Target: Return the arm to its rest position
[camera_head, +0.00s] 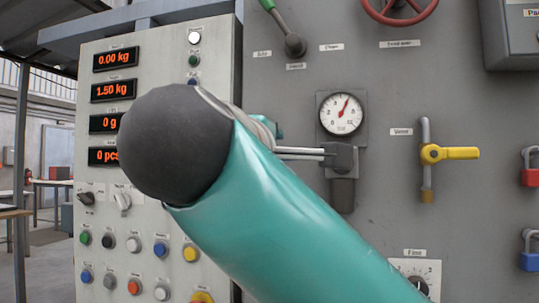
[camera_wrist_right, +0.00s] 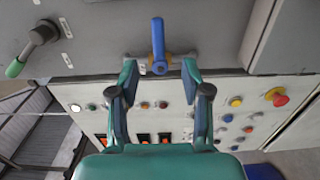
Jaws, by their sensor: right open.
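My right arm (camera_head: 290,225), teal with a dark round joint, comes in from the lower right of the head view and crosses in front of the control panel. Its gripper is mostly hidden behind the arm there. In the right wrist view my right gripper (camera_wrist_right: 160,68) is open, with its two fingers apart. A blue lever (camera_wrist_right: 158,38) on the grey machine face shows between and just beyond the fingertips; I cannot tell whether they touch it. My left gripper is in neither view.
The control panel (camera_head: 93,225) has red displays, knobs and several coloured buttons. The grey machine face carries a gauge (camera_head: 341,114), a yellow-handled valve (camera_head: 450,153), a red handwheel (camera_head: 397,8), a green-handled lever (camera_head: 292,43) and padlocks (camera_head: 530,178) at the right edge.

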